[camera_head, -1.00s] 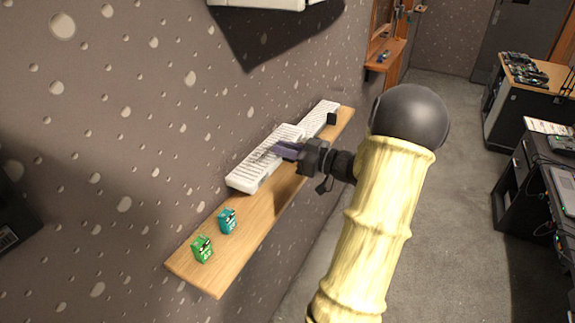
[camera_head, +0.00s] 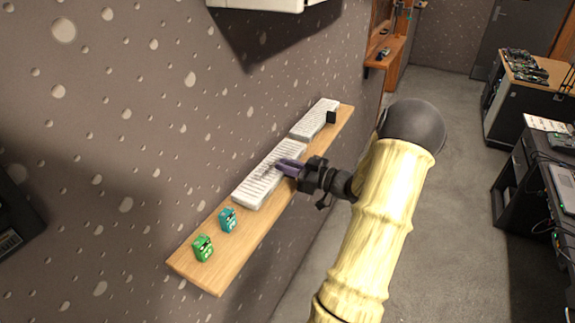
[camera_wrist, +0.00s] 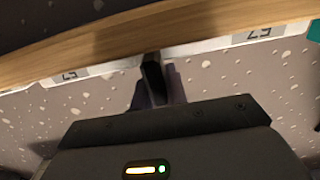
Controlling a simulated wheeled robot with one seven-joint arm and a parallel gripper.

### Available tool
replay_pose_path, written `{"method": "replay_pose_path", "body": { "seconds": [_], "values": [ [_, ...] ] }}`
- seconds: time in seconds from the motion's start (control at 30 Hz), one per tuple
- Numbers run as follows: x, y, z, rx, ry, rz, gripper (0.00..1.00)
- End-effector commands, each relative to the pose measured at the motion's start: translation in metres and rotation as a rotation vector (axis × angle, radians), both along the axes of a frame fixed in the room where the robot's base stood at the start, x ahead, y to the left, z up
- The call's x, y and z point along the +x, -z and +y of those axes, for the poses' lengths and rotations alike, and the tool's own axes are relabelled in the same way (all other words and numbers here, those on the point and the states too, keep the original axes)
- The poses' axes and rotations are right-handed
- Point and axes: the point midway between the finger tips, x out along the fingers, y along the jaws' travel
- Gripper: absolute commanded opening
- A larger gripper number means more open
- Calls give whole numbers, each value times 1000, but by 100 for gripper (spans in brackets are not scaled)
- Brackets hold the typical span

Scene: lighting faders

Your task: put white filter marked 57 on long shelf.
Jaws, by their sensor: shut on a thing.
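A white ribbed filter (camera_head: 258,186) lies lengthwise along the long wooden shelf (camera_head: 228,258) on the wall, seemingly flat on it. My gripper (camera_head: 287,168) is shut on this filter at its right-hand edge, and its purple fingers hide a bit of it. A second white ribbed filter (camera_head: 314,119) lies farther along the same shelf, close to the first one's far end. In the wrist view, white strips show beside the shelf edge (camera_wrist: 210,18), with upside-down labels (camera_wrist: 259,34) that seem to read 57. Which label belongs to which filter is unclear there.
A teal block (camera_head: 228,220) and a green block (camera_head: 203,248) stand near the shelf's near end. A small black object (camera_head: 331,117) stands by the far filter. A smaller wooden shelf (camera_head: 386,54) is farther along the wall. Desks with equipment stand at right across open floor.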

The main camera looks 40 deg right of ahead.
Motion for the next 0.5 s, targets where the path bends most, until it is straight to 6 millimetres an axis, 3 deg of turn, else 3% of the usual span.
{"method": "replay_pose_path", "body": {
  "seconds": [0.23,0.27,0.33,0.37,0.5],
  "values": [
    [0,3,0,0,0,-1,0],
    [0,3,0,0,0,0,18],
    [0,2,0,0,0,0,32],
    [0,2,0,0,0,0,36],
    [0,2,0,0,0,0,36]
  ]
}}
